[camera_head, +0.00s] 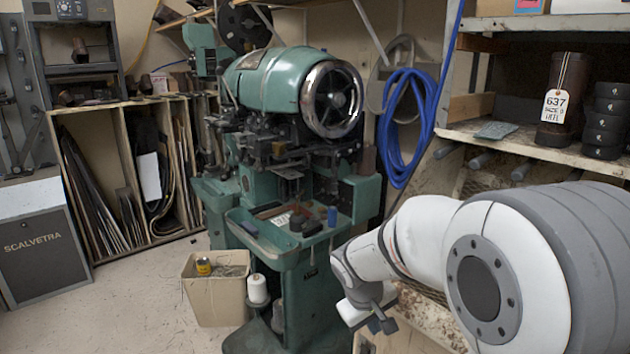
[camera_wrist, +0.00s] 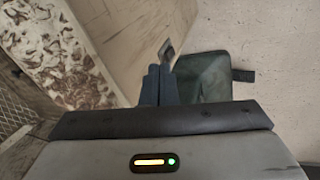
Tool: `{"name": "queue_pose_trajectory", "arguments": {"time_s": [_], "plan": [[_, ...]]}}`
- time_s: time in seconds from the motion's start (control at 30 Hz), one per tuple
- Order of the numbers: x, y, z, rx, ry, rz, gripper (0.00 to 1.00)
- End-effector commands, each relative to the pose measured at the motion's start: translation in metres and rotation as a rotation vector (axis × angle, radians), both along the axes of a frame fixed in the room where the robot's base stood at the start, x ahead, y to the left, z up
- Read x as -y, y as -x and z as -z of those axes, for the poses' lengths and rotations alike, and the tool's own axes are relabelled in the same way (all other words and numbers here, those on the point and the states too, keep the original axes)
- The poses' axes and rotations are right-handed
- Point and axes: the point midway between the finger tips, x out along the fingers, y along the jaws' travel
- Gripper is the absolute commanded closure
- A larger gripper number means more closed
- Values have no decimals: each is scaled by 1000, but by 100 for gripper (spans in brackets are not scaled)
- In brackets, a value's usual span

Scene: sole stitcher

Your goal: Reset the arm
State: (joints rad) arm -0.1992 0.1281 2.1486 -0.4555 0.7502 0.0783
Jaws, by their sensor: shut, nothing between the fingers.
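My arm (camera_head: 425,235) reaches in from the right in the head view, white and grey, bent downward at the wrist. My gripper (camera_head: 383,322) hangs at its end, low and to the right of the green stitching machine (camera_head: 300,255). In the wrist view my gripper (camera_wrist: 160,72) has its two dark fingers side by side, shut with nothing between them. The fingers point toward the floor and a pale panel, touching nothing that I can make out.
A bin (camera_head: 215,300) with a yellow can stands left of the machine. Wooden shelves (camera_head: 520,145) with a tagged brown cylinder (camera_head: 567,85) and black round stacks (camera_head: 607,120) stand at right. A blue hose (camera_head: 405,120) hangs behind. Open floor (camera_head: 130,300) lies at left.

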Motion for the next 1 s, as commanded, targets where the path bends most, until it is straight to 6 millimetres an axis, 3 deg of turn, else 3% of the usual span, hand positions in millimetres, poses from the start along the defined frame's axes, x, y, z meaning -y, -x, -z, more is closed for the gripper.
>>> {"name": "queue_pose_trajectory", "arguments": {"time_s": [0.03, 0.2, 0.4, 0.5, 0.7, 1.0], "plan": [[9, 19, -24, 11, -30, 48, 100], [25, 80, -68, 25, -135, 184, 100], [30, 146, -100, 44, -260, 317, 100], [28, 168, -107, 54, -309, 359, 100], [25, 187, -111, 58, -353, 394, 100], [25, 188, -111, 58, -354, 394, 100]]}}
